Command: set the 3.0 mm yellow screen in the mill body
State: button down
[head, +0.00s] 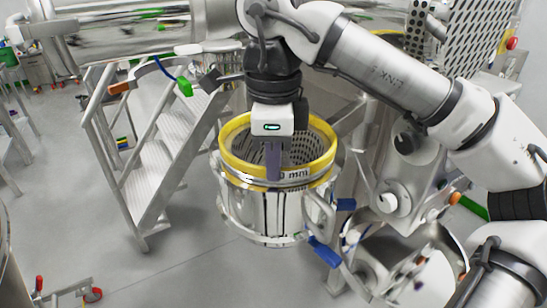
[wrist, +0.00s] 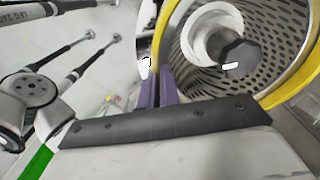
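The yellow screen (head: 234,160) is a yellow-rimmed perforated basket with a partly covered "0 mm" mark on its front. In the head view it is at the top of the steel mill body (head: 262,213), roughly level; I cannot tell whether it is fully seated. My gripper (head: 273,176) points down at the front rim, its purple fingers overlapping it. In the wrist view the fingers (wrist: 156,88) are close together where the yellow rim (wrist: 172,22) runs down to them, and appear shut on it. A grey impeller hub (wrist: 238,52) shows inside the perforated wall.
Blue-handled clamps (head: 324,251) stick out at the body's right. Metal steps (head: 150,180) with rails stand left. A large steel machine (head: 385,195) stands close on the right, under my arm. Open grey floor (head: 190,265) lies at front left.

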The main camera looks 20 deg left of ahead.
jog(key=shift+f, duration=0.15)
jog(key=c, duration=1.6)
grip_release()
jog(key=shift+r+p, duration=1.35)
jog(key=shift+r, duration=4.85)
jog(key=shift+s+f, duration=0.1)
